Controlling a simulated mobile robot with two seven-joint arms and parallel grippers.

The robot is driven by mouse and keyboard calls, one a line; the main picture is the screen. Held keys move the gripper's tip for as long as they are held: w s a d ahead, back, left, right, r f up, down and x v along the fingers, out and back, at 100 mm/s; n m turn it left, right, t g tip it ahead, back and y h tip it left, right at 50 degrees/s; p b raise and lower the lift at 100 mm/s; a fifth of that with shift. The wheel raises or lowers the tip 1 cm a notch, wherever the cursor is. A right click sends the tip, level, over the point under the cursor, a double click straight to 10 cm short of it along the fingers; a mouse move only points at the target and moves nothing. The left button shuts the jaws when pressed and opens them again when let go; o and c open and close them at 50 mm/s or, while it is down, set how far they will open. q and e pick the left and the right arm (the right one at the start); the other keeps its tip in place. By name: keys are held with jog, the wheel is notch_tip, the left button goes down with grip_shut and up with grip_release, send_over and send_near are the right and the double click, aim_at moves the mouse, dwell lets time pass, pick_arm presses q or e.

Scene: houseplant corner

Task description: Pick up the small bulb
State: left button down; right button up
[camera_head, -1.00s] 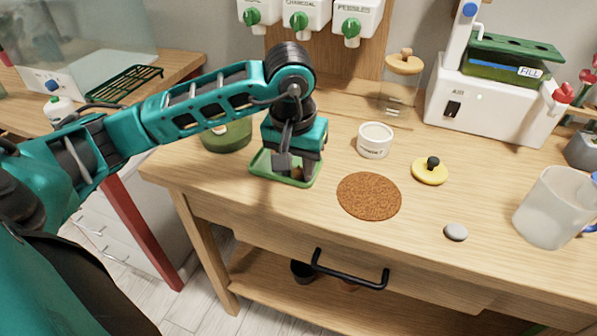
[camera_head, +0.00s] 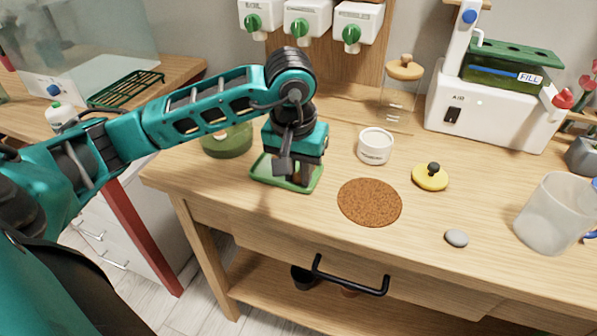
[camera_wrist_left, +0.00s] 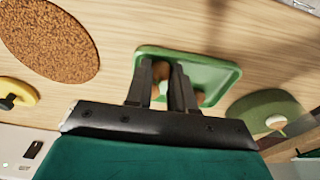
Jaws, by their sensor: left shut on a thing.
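A green tray (camera_head: 262,170) lies on the wooden table. My left gripper (camera_head: 293,180) points down into it from above. In the left wrist view the two fingers (camera_wrist_left: 165,80) are shut on the small bulb (camera_wrist_left: 160,70), a brown thing mostly hidden between them. Another brown bulb (camera_wrist_left: 200,98) shows in the tray beside the right finger, partly covered. The held bulb is still at tray level, and I cannot tell whether it touches the tray floor. My right gripper is not in view.
A round brown mat (camera_head: 369,202) lies right of the tray, with a white cup (camera_head: 375,146) behind it. A dark green round container (camera_head: 227,141) stands behind left. A yellow disc with a black knob (camera_head: 430,178), a grey stone (camera_head: 456,238) and a jug (camera_head: 553,212) are farther right.

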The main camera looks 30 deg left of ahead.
aim_at(298, 174)
pick_arm(q)
notch_tip(298, 174, up, 20)
jog(key=p, duration=0.4)
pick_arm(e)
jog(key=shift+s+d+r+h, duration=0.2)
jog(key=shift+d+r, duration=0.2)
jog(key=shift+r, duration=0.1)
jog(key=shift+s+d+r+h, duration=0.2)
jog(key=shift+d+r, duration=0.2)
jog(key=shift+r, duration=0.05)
pick_arm(q)
jog(key=shift+f, duration=0.1)
